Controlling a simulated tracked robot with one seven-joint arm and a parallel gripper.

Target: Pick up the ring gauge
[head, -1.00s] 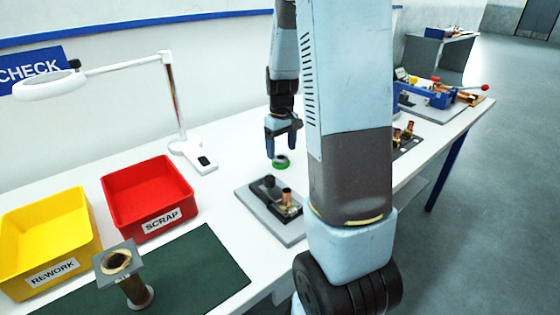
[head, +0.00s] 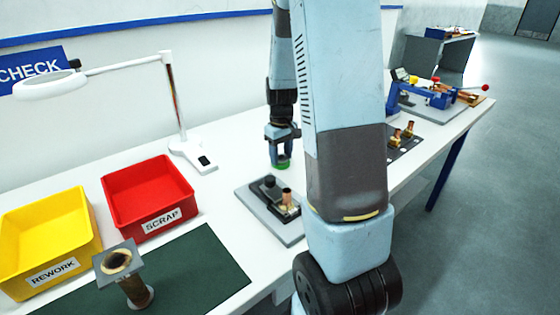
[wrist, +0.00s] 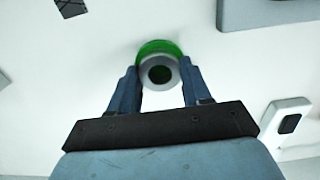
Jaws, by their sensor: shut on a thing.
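The ring gauge is a small green ring with a grey top and a dark bore. In the wrist view the ring gauge (wrist: 158,50) sits between the two fingertips of my gripper (wrist: 160,78). In the head view the ring gauge (head: 281,164) shows just below my gripper (head: 280,155), at the fingertips. My gripper is shut on it, with a finger on either side. I cannot tell whether the ring gauge still touches the white table.
A grey fixture plate (head: 250,205) with a black knob and a brass fitting lies just in front. A white lamp base (head: 190,155) stands to the left, near the red SCRAP bin (head: 120,210) and yellow REWORK bin (head: 15,260).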

